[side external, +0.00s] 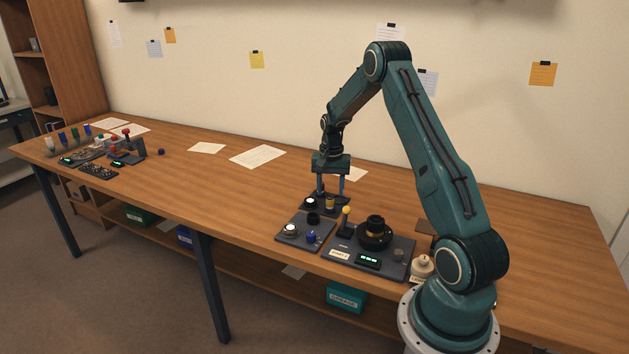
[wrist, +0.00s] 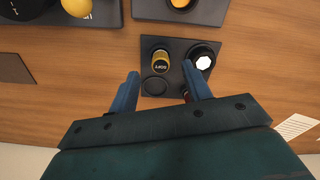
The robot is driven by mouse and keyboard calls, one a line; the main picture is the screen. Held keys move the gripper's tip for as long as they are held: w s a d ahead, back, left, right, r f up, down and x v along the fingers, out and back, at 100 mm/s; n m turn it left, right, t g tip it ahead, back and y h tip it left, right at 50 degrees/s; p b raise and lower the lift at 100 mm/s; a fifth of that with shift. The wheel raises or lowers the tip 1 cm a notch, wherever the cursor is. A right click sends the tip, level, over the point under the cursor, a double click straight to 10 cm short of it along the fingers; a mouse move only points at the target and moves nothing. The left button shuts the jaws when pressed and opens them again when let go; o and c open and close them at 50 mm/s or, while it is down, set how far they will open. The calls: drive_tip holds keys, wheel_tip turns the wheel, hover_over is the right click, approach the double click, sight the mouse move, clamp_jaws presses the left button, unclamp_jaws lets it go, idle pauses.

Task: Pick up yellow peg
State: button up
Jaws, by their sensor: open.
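The yellow peg (side external: 330,204) is a short upright cylinder on a small dark plate (side external: 314,210). In the wrist view my open gripper (wrist: 160,69) has one fingertip on each side of the peg's line, with the peg just beyond the tips. I cannot tell whether either finger touches it. The right finger hides part of the plate.
A black ring with a white centre (wrist: 202,60) sits close beside the peg. A yellow-knobbed lever (side external: 346,212) and a black lens part (side external: 375,230) stand nearby. A second dark plate (side external: 292,240) lies in front. The table's middle left is mostly clear.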

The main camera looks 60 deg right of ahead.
sight(330, 198)
drive_tip(key=shift+d+f, duration=0.1)
drive_tip(key=shift+f, duration=1.9)
drive_tip(key=shift+c, duration=0.2)
drive_tip(key=c, duration=1)
